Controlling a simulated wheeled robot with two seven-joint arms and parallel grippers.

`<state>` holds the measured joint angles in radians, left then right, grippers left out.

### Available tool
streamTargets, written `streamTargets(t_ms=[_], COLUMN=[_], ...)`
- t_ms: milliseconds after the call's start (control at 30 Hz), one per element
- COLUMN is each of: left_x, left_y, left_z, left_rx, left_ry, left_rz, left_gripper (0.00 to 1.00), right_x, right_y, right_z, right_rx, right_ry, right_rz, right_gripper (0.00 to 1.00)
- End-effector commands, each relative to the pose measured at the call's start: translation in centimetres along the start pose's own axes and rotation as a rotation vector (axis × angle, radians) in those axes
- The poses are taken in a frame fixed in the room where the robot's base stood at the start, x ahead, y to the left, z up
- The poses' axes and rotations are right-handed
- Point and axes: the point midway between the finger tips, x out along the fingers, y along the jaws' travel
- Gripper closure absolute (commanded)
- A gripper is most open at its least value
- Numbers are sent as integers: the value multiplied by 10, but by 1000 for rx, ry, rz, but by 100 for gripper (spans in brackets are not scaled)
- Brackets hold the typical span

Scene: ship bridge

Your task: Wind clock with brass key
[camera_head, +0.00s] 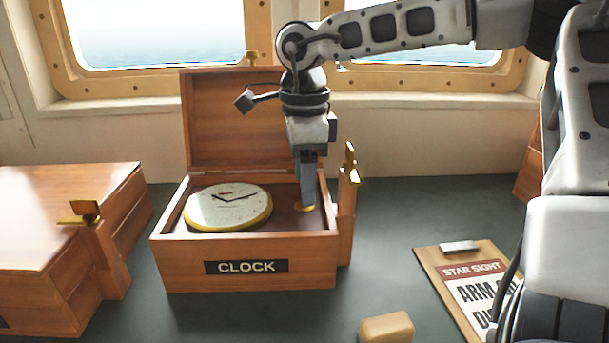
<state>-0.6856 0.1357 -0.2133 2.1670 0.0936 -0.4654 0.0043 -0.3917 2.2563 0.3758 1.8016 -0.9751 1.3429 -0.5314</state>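The clock (228,207), a white dial in a brass rim, lies face up in the left part of the open wooden box (330,247) labelled CLOCK. My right gripper (306,205) reaches down into the right part of the box, beside the clock. Its fingers are seen edge-on, so their gap is hidden. A small brass piece (304,208) shows at the fingertips on the box floor; it may be the brass key, but its shape is mostly hidden. I cannot tell whether the fingers hold it. My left gripper is not in view.
The box's raised lid (225,120) stands behind the clock. A post with brass fittings (349,165) is at its right side. A closed wooden box (60,220) stands left. A clipboard (437,273) and a tan block (386,328) lie on the green top.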

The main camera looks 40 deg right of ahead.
Motion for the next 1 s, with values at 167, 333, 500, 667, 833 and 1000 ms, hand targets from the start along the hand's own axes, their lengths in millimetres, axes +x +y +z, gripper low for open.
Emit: streamTargets(t_ms=[167, 333, 500, 667, 833, 1000], left_x=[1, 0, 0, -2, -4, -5], left_y=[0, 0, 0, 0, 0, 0], left_z=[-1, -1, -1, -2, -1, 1], left_rx=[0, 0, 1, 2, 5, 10], left_ry=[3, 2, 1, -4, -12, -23], left_rz=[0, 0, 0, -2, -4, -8], left_gripper=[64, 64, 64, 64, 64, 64], right_x=[0, -4, -30, -70, -111, -142], right_y=[0, 0, 0, -1, 0, 0], right_z=[0, 0, 0, 0, 1, 0], right_rx=[0, 1, 1, 2, 2, 2], right_ry=[0, 0, -1, -1, -1, 0], right_rz=[1, 0, -3, -5, -4, -2], right_gripper=[44, 44, 44, 44, 44, 44])
